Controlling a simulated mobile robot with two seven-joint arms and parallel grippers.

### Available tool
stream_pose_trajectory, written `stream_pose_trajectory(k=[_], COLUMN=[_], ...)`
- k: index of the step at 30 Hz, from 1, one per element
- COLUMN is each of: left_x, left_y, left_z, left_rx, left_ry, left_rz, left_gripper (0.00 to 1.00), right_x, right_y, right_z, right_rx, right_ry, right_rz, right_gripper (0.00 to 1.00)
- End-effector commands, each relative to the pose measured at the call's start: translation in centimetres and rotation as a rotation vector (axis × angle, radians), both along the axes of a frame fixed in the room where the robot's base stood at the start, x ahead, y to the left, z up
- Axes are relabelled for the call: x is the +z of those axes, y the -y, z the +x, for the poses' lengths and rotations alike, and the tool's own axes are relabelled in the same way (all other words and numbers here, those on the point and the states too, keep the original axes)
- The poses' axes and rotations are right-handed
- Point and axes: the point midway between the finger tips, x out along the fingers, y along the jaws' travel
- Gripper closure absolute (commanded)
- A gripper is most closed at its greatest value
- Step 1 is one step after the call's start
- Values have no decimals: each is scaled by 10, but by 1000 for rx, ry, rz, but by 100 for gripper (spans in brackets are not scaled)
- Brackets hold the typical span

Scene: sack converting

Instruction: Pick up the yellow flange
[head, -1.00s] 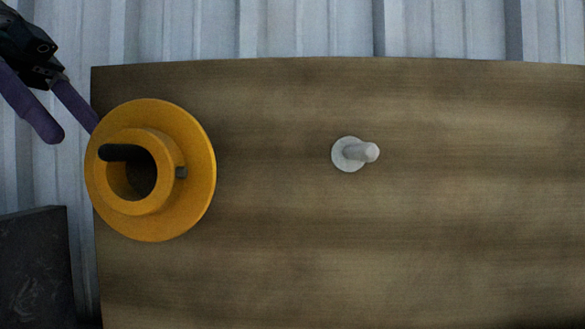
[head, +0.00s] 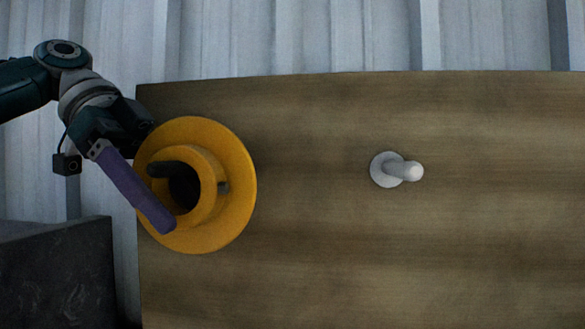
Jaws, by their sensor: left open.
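The yellow flange (head: 236,196) is a round disc with a raised hub and a dark centre hole, at the left end of the wooden board (head: 310,270). My left gripper (head: 150,205) comes in from the upper left. One purple finger crosses in front of the flange's left side, its tip near the lower left of the hub. My right gripper is not in view.
A pale grey peg on a round base (head: 385,170) stands on the board to the right of the flange. A dark box-like block (head: 55,275) is at the lower left. Corrugated metal (head: 350,35) lies behind.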

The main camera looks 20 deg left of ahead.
Motion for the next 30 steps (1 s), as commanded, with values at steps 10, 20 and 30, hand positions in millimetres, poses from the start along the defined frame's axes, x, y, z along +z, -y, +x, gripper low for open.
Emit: stream_pose_trajectory(k=[10,20,30], left_x=[-2,-2,-2], left_y=[2,2,1], left_z=[0,0,0], left_rx=[-1,-1,-1], left_ry=[1,1,1], left_rz=[-1,-1,-1], left_gripper=[36,74,100], right_x=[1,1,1], right_y=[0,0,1], right_z=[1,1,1], right_rx=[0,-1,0], right_ry=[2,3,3], right_rz=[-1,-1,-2], right_gripper=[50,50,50])
